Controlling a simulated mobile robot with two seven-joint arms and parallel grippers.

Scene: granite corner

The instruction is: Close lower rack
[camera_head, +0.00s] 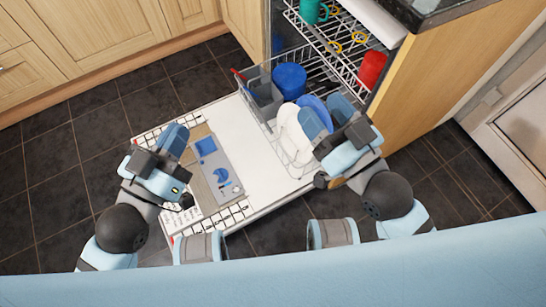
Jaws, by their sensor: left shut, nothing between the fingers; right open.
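The lower rack (283,142) is a grey wire basket standing pulled out over the white open dishwasher door (258,185). It holds a blue cup (290,80), a white plate (296,135), a blue plate (317,108) and a grey cutlery basket (264,92). My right gripper (330,115) is open over the rack's right side, beside the plates, and partly hides them. I cannot tell whether it touches the rack. My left gripper (176,134) is shut and empty over the door's left edge, apart from the rack.
The upper rack (337,55) is also out, above the lower one, with a green cup (312,10), a red cup (371,69) and yellow-rimmed items. A wooden side panel (440,75) and dark countertop flank the right. Wooden cabinets (90,50) stand left. Dark tiled floor (55,170) is clear.

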